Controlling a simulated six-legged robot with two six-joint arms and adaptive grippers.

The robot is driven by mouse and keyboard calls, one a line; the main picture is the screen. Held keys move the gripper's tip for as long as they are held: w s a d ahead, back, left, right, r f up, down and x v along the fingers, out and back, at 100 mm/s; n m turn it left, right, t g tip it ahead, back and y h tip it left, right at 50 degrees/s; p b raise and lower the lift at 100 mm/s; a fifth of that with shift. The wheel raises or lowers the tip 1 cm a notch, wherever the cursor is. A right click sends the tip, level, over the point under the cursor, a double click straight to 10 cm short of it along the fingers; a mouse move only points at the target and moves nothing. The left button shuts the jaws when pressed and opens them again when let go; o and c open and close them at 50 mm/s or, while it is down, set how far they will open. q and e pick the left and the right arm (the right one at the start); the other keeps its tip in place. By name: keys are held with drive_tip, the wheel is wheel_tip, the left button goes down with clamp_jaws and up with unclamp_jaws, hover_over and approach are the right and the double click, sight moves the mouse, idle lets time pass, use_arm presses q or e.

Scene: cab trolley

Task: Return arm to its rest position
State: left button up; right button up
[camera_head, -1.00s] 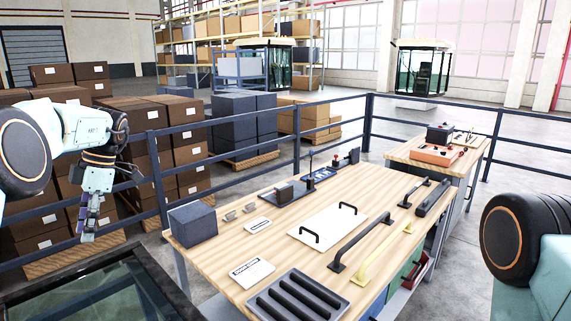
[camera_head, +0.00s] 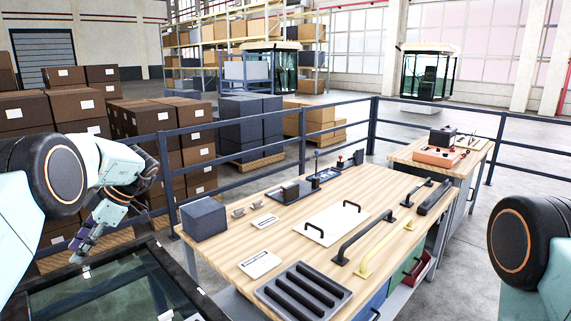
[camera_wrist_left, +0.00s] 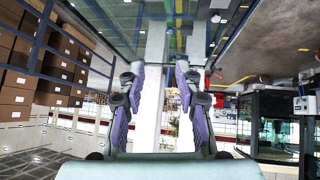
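My left arm comes in from the left in the head view, bent downward. Its gripper (camera_head: 82,246) hangs in the air over the far left edge of the dark glass-topped frame, left of the wooden workbench (camera_head: 225,262). In the left wrist view, the two purple-grey fingers of the left gripper (camera_wrist_left: 158,78) stand apart with nothing between them. My right arm shows only as a dark round joint and pale link at the right edge; its gripper is out of the picture.
The glass-topped frame (camera_head: 150,249) fills the lower left. A blue railing (camera_head: 240,178) runs behind the workbench. Brown boxes (camera_head: 23,112) are stacked beyond it. A dark grey box (camera_head: 204,219), handles and a ribbed tray (camera_head: 303,293) lie on the bench. A second table (camera_head: 405,155) stands at right.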

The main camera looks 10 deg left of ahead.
use_arm(q)
wheel_tip(320, 180, down, 11)
drive_tip(key=m+t+y, duration=0.6)
drive_tip(key=m+y, duration=0.1)
drive_tip(key=m, duration=0.4)
drive_tip(key=s+d+f+m+t+h, duration=0.25)
drive_tip(key=s+d+f+m, duration=0.2)
drive_tip(key=d+f, duration=0.25)
drive_tip(key=s+d+f+m+t+h, duration=0.2)
drive_tip(key=s+d+f+m+h, duration=0.2)
drive_tip(key=d+f+m, duration=0.25)
drive_tip(key=s+d+f+m+g+h, duration=0.1)
drive_tip(key=s+d+m+g+h, duration=0.15)
drive_tip(key=s+d, duration=0.45)
drive_tip(key=s+d+f+m+g+h, duration=0.1)
drive_tip(key=s+d+h, duration=0.2)
drive_tip(key=s, duration=0.8)
drive_tip(key=s+d+f+m+g+h, duration=0.2)
drive_tip(key=s+d, duration=0.3)
drive_tip(key=s, duration=0.4)
wheel_tip(320, 180, down, 33)
drive_tip(key=b, duration=3.4)
drive_tip(key=shift+w+f, duration=0.2)
drive_tip(key=shift+w, duration=0.2)
use_arm(e)
wheel_tip(320, 180, down, 34)
drive_tip(key=w, duration=0.1)
